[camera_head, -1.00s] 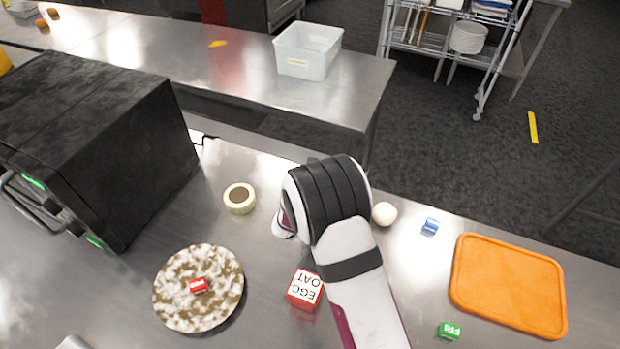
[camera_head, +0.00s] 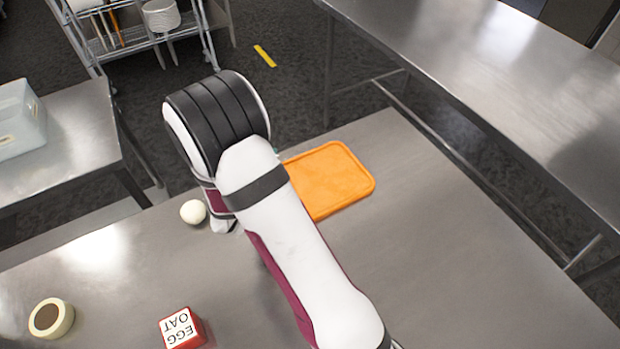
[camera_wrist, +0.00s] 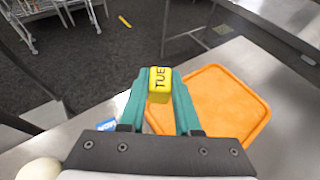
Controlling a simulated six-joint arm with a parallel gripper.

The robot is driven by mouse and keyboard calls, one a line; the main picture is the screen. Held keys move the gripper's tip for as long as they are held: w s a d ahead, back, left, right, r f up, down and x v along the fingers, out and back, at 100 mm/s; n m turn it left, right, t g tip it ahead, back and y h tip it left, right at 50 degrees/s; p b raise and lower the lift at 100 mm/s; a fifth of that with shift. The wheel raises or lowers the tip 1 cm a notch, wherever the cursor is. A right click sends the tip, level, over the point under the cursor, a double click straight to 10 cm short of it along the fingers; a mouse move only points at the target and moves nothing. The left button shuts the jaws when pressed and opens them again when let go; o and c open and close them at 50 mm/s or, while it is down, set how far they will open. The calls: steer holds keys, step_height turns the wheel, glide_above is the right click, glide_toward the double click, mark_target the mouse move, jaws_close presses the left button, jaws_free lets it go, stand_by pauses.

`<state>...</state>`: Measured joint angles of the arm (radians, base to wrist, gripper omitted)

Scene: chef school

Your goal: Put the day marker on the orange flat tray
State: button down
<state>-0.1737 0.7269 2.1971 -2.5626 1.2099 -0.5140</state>
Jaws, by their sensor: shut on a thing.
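My gripper (camera_wrist: 159,95) is shut on a yellow day marker (camera_wrist: 159,78), a small block with "TUE" on its visible face. In the wrist view the marker is between the green fingertips, with the left part of the orange flat tray (camera_wrist: 225,100) behind and beside it. The marker appears held above the surface; its exact height is unclear. In the head view the orange flat tray (camera_head: 335,182) lies on the steel table, partly covered by my arm. My gripper's fingers and the marker are hidden there.
A white ball (camera_head: 193,212), a red-and-white "EGG OAT" block (camera_head: 182,329) and a cream ring-shaped thing (camera_head: 50,318) are on the table. A blue block (camera_wrist: 106,125) shows left of my gripper. The table right of the tray is clear.

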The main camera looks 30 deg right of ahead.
steer(key=s+d+m+g+h, duration=0.55)
steer(key=s+d, duration=0.75)
steer(key=d, duration=0.5)
steer(key=y, duration=0.1)
glide_above(317, 181)
steer(key=shift+m, duration=0.25)
steer(key=f, duration=0.5)
steer(key=shift+s+d+f, duration=0.25)
steer(key=shift+s+f, duration=0.05)
steer(key=shift+f, duration=0.05)
steer(key=shift+w+a+f, duration=0.1)
steer(key=shift+w+f, duration=0.05)
steer(key=shift+f, duration=0.95)
steer(key=shift+w+a+f, duration=0.1)
steer(key=shift+f, duration=1)
steer(key=shift+f, duration=0.1)
steer(key=c, duration=0.6)
jaws_free()
